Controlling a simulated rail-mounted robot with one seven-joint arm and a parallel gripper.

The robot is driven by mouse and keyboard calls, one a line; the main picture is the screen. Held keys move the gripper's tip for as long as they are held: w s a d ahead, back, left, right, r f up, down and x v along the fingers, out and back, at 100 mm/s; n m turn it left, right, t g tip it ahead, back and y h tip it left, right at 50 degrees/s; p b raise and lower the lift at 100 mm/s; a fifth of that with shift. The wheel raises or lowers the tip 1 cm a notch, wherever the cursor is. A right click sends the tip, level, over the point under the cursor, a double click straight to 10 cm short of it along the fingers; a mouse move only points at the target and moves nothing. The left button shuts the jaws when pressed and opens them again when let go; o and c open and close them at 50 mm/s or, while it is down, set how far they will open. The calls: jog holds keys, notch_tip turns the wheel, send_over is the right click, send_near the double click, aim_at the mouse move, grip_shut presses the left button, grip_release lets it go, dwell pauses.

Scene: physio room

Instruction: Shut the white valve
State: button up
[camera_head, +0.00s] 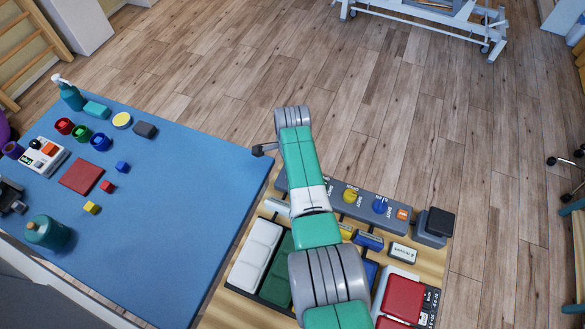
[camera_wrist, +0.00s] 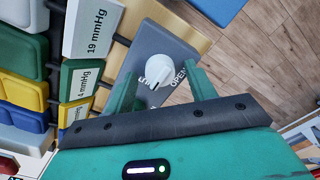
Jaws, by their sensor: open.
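The white valve (camera_wrist: 162,68) is a round white knob on a grey panel in the wrist view. The word OPEN is printed to its right; a label at its lower left is partly covered. Which way the knob points is hard to tell. My gripper (camera_wrist: 161,76) is open, its two green fingers apart on either side of the knob's near side, with nothing held. Contact with the knob cannot be made out. In the head view my arm hides the white valve and my gripper's fingers, while part of the grey valve panel (camera_head: 364,203) shows.
On the panel a yellow valve (camera_head: 350,195) and a blue valve (camera_head: 380,205) stand to the right of my arm. A dark block (camera_head: 437,222) is at the panel's right end. A 19 mmHg display (camera_wrist: 97,29) lies left of the knob. A blue mat (camera_head: 150,220) with several objects is at left.

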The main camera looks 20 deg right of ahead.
notch_tip(320, 180, up, 8)
jog(key=p, duration=0.2)
jog(key=shift+f+p, duration=0.15)
jog(key=shift+p, duration=0.25)
